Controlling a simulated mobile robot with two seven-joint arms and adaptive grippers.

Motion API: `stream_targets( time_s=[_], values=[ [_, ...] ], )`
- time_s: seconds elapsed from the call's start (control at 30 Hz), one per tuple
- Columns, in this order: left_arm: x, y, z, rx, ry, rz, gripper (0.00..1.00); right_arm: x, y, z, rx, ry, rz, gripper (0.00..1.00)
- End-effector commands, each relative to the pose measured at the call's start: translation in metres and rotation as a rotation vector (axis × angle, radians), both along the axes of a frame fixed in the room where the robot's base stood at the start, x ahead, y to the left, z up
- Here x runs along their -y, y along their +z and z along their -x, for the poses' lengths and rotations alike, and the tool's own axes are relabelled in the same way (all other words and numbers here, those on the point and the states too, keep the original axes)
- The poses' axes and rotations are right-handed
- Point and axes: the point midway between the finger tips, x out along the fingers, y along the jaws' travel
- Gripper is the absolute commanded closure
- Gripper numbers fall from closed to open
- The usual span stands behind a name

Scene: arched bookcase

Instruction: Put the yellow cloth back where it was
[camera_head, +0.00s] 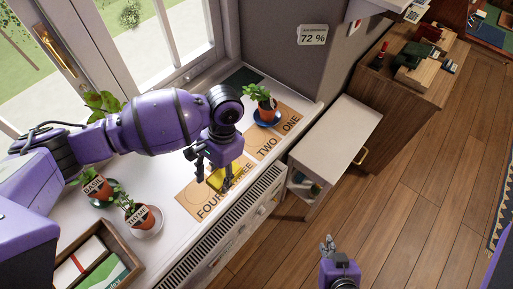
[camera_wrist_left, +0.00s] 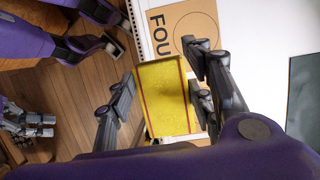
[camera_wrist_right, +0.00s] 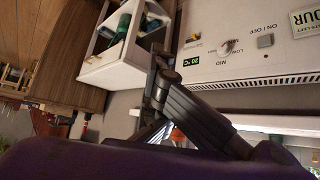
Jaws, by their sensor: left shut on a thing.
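The yellow cloth (camera_head: 217,180) hangs in my left gripper (camera_head: 212,172), above the windowsill's front part. In the left wrist view the cloth (camera_wrist_left: 165,97) is a flat yellow piece with thin red lines, between the two fingers. Below it lies a tan card (camera_head: 190,206) marked FOUR, with a second word partly hidden by the gripper. Whether the cloth touches the card, I cannot tell. My right gripper (camera_head: 327,246) is low over the floor, in front of the radiator, with nothing visible in it; its finger gap is unclear.
A second tan card (camera_head: 286,131) reads TWO and ONE; a potted plant on a blue saucer (camera_head: 266,118) stands at its edge. Potted plants labelled BASIL (camera_head: 94,187) and THYME (camera_head: 139,215) and a wooden box (camera_head: 72,262) stand left. A white cabinet (camera_head: 338,130) stands right of the radiator (camera_head: 225,232).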

Motion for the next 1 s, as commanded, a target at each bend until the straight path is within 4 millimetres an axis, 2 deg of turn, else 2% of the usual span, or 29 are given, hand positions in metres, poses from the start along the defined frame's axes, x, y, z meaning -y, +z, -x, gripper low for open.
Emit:
stream_targets(
  time_s=[0.03,0.1,0.43,0.63,1.0],
  values=[
    [-0.004,-0.016,-0.004,-0.011,0.003,-0.003,0.96,0.001,-0.006,0.005,-0.012,-0.002,0.001,1.0],
    [-0.006,-0.026,-0.012,-0.01,0.003,-0.001,0.96,0.001,-0.009,0.007,-0.017,-0.004,0.002,1.0],
    [-0.014,-0.047,-0.031,-0.006,0.001,-0.002,0.96,0.003,-0.011,0.009,-0.016,-0.009,0.003,1.0],
    [-0.014,-0.076,-0.032,-0.008,0.0,0.0,0.96,0.005,-0.014,0.011,-0.02,-0.01,0.007,1.0],
    [-0.015,-0.081,-0.033,-0.004,0.0,0.0,0.96,0.007,-0.013,0.008,-0.013,-0.01,0.011,1.0]
  ],
)
